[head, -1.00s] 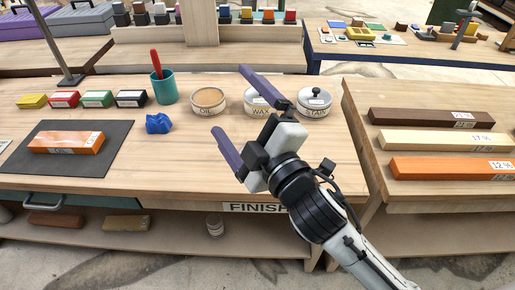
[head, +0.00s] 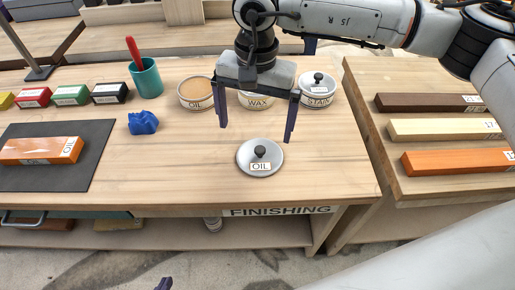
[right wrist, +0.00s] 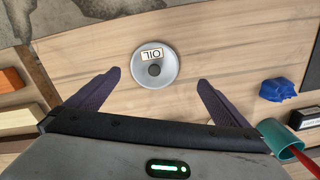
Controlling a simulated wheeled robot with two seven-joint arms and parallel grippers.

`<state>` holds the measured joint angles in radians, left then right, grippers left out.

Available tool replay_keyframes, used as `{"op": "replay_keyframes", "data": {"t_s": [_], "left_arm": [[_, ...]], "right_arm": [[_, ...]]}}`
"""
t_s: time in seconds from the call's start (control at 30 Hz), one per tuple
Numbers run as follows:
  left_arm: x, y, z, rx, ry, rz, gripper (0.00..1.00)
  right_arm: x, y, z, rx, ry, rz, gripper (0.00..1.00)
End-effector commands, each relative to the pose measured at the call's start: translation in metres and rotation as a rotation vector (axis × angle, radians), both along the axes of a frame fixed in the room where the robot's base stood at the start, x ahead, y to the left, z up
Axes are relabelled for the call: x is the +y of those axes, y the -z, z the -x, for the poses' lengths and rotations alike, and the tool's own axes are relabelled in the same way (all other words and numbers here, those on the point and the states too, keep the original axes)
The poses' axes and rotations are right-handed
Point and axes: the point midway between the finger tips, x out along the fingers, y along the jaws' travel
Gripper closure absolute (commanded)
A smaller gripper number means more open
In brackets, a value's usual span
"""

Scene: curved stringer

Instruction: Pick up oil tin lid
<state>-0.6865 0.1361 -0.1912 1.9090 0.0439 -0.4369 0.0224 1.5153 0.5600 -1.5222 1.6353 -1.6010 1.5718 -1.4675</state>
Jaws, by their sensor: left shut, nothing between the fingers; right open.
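The oil tin lid (head: 246,168) is a round grey disc with a dark knob and an OIL label. It lies flat on the bench near its front edge. It also shows in the right wrist view (right wrist: 143,73). The open oil tin (head: 196,94) stands behind it to the left. My right gripper (head: 255,132) is open and empty, its fingers pointing down, above and behind the lid. In the right wrist view the lid lies just beyond and between the fingertips (right wrist: 158,78). Only a purple tip of my left gripper (head: 164,284) shows at the bottom edge; it is shut and empty.
The wax tin (head: 257,101) and lidded stain tin (head: 318,90) stand behind my right gripper. A blue lump (head: 143,123), a teal cup (head: 146,78) and a dark mat (head: 98,130) are to the left. Bench around the lid is clear.

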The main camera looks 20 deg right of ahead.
Motion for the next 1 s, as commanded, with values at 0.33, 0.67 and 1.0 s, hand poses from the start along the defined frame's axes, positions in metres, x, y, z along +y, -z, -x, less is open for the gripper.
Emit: {"op": "replay_keyframes", "data": {"t_s": [0.33,0.67,1.0], "left_arm": [[0.000,-0.006,0.000,0.000,0.000,0.000,1.00],[0.000,-0.019,0.000,-0.001,0.000,0.000,1.00],[0.000,-0.019,0.000,-0.001,0.000,0.000,1.00]], "right_arm": [[-0.009,0.043,-0.002,-0.003,-0.003,0.030,0.00],[-0.015,0.079,-0.004,0.000,-0.002,0.028,0.00],[-0.014,0.100,-0.004,-0.003,-0.002,0.026,0.00]]}}
